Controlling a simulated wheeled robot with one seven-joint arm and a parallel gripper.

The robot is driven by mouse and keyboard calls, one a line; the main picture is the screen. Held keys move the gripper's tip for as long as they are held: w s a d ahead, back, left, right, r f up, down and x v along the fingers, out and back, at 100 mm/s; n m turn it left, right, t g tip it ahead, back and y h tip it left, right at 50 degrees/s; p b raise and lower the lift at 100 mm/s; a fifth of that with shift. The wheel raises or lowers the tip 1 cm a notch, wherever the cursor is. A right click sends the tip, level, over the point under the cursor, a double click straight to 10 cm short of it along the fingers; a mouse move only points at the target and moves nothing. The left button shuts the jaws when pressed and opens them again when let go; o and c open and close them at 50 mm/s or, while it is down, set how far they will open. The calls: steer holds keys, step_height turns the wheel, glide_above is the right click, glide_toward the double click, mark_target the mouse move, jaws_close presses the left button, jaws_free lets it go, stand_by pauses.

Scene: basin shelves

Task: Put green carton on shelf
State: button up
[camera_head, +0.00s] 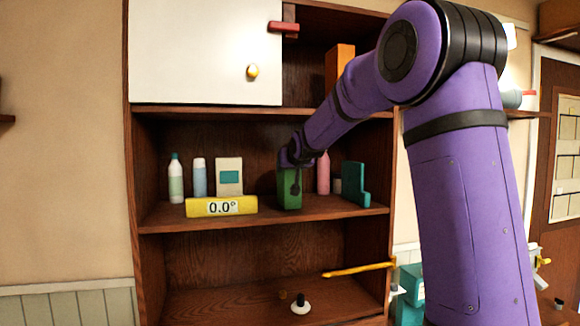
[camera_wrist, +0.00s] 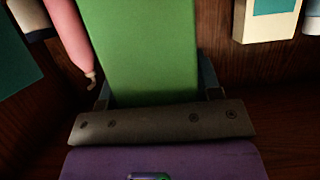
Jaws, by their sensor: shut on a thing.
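The green carton (camera_head: 290,190) is upright at the middle shelf (camera_head: 262,222) of the wooden unit, between a white box and a pink bottle. Its base is at the level of the shelf board; I cannot tell whether it touches. My gripper (camera_head: 293,172) is at the carton from above and in front, shut on it, with my purple arm coming from the right. In the wrist view the green carton (camera_wrist: 145,45) fills the upper middle, with my gripper (camera_wrist: 155,98) around its near end. The fingertips are mostly hidden.
A yellow bar (camera_head: 358,269) juts below.

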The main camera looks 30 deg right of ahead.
steer(key=o, duration=1.3)
steer(key=shift+f, duration=0.1)
steer(key=shift+s+r, duration=0.2)
steer(key=shift+r, duration=0.05)
steer(key=v, duration=1.2)
steer(key=s+a+f+n+g+y, duration=0.1)
steer(key=s+a+f, duration=0.4)
steer(key=s, duration=0.6)
steer(key=s+a+f+n+g+y, duration=0.1)
steer(key=s+a+f+g, duration=0.3)
steer(key=s, duration=0.7)
steer(key=s+a+f+n+g+y, duration=0.1)
steer(key=s+a+f, duration=0.5)
steer(key=s, duration=0.6)
steer(key=shift+a+f+g+y, duration=0.2)
steer(key=shift+f+g+y, duration=0.2)
steer(key=shift+f+g, duration=0.5)
